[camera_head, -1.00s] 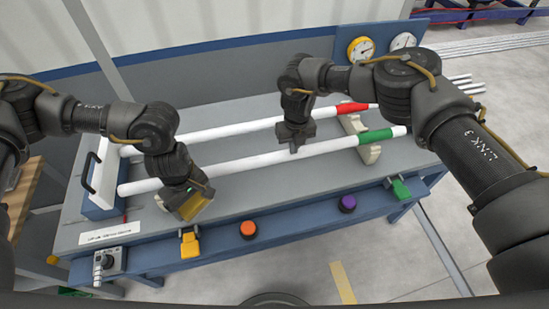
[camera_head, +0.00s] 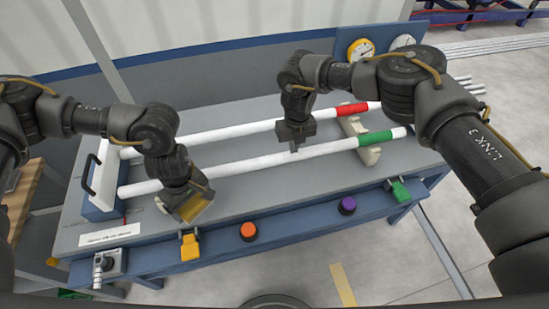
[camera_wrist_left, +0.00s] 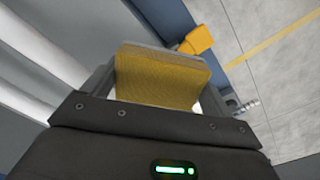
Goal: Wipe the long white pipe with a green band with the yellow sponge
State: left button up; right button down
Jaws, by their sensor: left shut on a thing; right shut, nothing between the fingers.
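The long white pipe with a green band (camera_head: 265,162) lies across the workbench, its green end on a beige support at the right and its left end by a white-and-blue end block. My left gripper (camera_head: 190,208) is shut on the yellow sponge (camera_wrist_left: 162,80), in front of the left part of this pipe. The sponge also shows in the head view (camera_head: 194,207); I cannot tell whether it touches the pipe. My right gripper (camera_head: 294,146) is shut and empty, just above or at the middle of the pipe; contact is unclear.
A second white pipe with a red band (camera_head: 240,128) lies behind, parallel. The beige support (camera_head: 367,155) is at the right, the end block (camera_head: 103,205) at the left. Orange (camera_head: 249,231) and purple (camera_head: 347,205) buttons line the bench front. Bare bench top (camera_head: 265,195) lies before the pipe.

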pick_arm(q)
jog(key=shift+r+p, duration=0.7)
jog(key=shift+r, duration=0.15)
pick_arm(e)
jog(key=shift+r, duration=1.8)
pick_arm(q)
jog(key=shift+f, duration=0.25)
notch_tip(320, 180, down, 4)
jog(key=b, duration=0.5)
jog(key=shift+f, duration=0.2)
pick_arm(e)
notch_tip(320, 180, up, 12)
pick_arm(q)
jog(key=shift+f, duration=0.1)
pick_arm(e)
jog(key=shift+d, duration=0.1)
